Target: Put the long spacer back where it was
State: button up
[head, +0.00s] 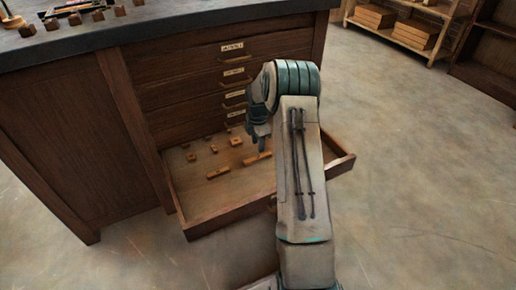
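An open drawer (200,217) extends from the lower part of the wooden cabinet. Several small wooden pieces lie in it. Two look longer than the rest: one bar (218,173) near the drawer's middle front and one bar (257,158) to its right, close below my gripper. I cannot tell which of them is the long spacer, or whether it is either. My gripper (257,140) points down over the right part of the drawer. Its fingers are small and dark, and I cannot see whether they hold anything. My arm hides part of the drawer's right side.
Closed labelled drawers (190,95) rise above the open one. The dark worktop (150,25) carries small blocks and a tray (78,8) at the upper left. Shelves with boxes (415,33) stand at the upper right. The floor (430,190) on the right is clear.

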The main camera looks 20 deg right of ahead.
jog(key=s+a+r+m+p, duration=0.1)
jog(key=s+a+r+m, duration=0.3)
jog(key=s+a+r, duration=0.45)
jog(key=s+a+r+m, duration=0.4)
jog(key=s+r+m, duration=0.15)
jog(key=r, duration=0.55)
jog(key=s+a+r+m, duration=0.1)
jog(key=s+a+m, duration=0.2)
jog(key=s, duration=0.7)
jog(key=s+a+r+m+t, duration=0.1)
jog(key=s+a+m, duration=0.2)
jog(key=s, duration=0.7)
jog(key=m, duration=0.2)
jog(key=shift+m, duration=0.35)
